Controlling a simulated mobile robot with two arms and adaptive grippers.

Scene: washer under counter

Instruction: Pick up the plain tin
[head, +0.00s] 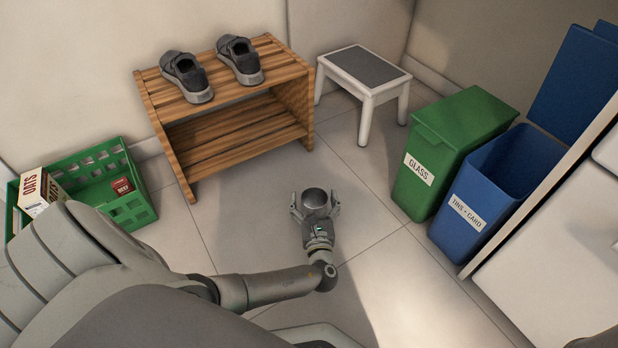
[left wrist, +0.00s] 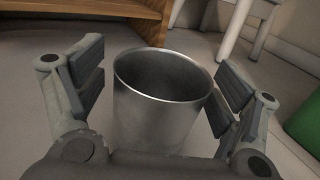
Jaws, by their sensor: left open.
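The plain tin (head: 315,199) is a bare grey metal can, open at the top, and it appears upright over the tiled floor. In the left wrist view the tin (left wrist: 160,105) fills the middle, its dark inside showing. My left gripper (head: 315,212) is open, with one finger on each side of the tin. In the left wrist view the left gripper (left wrist: 158,85) shows small gaps between its pads and the tin's wall. The tin's base is hidden. My right gripper is in neither view.
A wooden rack (head: 225,88) with two grey shoes stands behind, beside a white step stool (head: 366,110). A green glass bin (head: 450,145) and an open blue bin (head: 485,195) stand right. A green crate (head: 95,160) with packages is left. Floor around the tin is clear.

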